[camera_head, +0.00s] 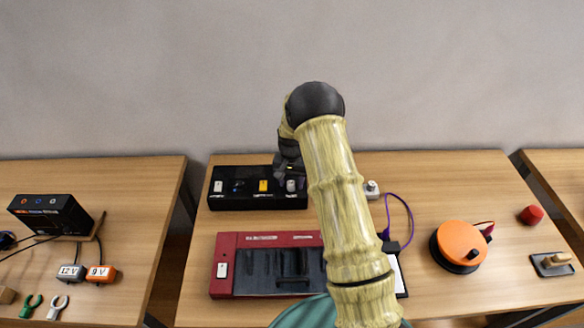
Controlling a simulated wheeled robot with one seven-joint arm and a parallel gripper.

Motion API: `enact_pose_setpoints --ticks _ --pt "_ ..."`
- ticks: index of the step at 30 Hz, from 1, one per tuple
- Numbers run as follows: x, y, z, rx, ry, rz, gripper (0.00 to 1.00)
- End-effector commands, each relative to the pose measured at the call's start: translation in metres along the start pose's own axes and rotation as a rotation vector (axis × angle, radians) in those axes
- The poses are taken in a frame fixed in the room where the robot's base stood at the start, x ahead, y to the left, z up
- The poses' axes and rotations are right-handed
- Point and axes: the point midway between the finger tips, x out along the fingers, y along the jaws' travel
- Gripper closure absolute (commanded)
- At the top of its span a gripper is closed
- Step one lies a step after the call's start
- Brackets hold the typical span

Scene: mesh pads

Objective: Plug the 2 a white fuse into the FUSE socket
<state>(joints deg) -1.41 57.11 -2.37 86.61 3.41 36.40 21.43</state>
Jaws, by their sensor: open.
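A black box (250,203) stands at the back of the middle table and holds a row of small parts that look like fuses. They are a white one (218,186) at the left, a dark blue one (238,186), a yellow one (263,186) and a pale grey-white one (291,186) at the right. Their ratings are too small to read. My gripper (289,177) is open over the box's right end, right at the pale part; I cannot tell whether the fingers touch it. I cannot make out a FUSE label or socket; my arm hides part of the table.
A red device (225,285) with a dark recessed panel and a white switch lies in front, partly behind my arm. A purple cable (411,220), an orange round device (461,241) and a red knob (531,214) are at right. Adapters marked 12 V (71,273) and 9 V (100,274) lie on the left table.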

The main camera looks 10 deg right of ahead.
Motion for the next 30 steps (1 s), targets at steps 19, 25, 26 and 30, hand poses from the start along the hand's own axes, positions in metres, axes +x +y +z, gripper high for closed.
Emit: enact_pose_setpoints --ticks 19,25,26,30 --pt "-0.113 0.003 -0.001 0.004 0.006 -0.003 0.51" --pt "-0.151 0.003 -0.001 0.006 0.005 -0.002 0.51" --pt "-0.155 0.003 -0.001 0.006 0.004 -0.002 0.51" --pt "-0.168 0.004 -0.001 0.006 0.002 -0.001 0.51"
